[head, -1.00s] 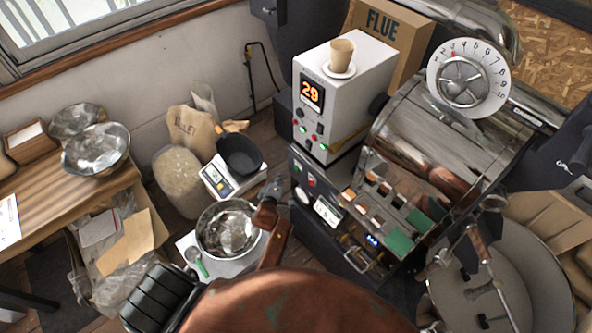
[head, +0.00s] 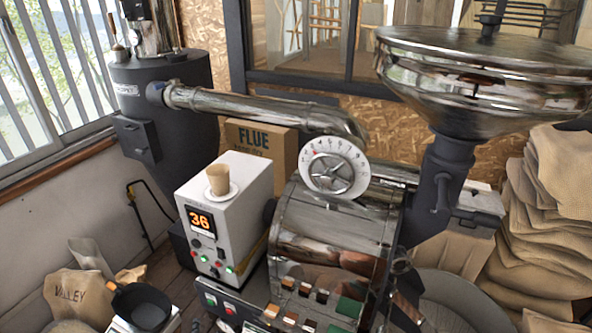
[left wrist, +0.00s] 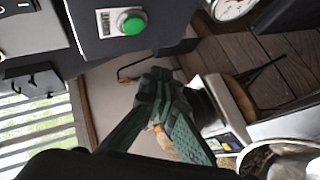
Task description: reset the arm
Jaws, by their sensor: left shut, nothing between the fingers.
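My left gripper (left wrist: 160,82) shows in the left wrist view with its dark, green-padded fingers closed together and nothing between them. It hangs in front of the machine panel with the green button (left wrist: 131,23). In the head view I cannot make it out clearly at the bottom edge. My right gripper is not in view.
The drum roaster (head: 325,245) stands in the middle, with a white control box (head: 245,190) bearing a paper cup (head: 218,180). A black pan (head: 145,305) and the VALLEY bag (head: 75,295) are at lower left. Sacks (head: 545,220) are piled at right.

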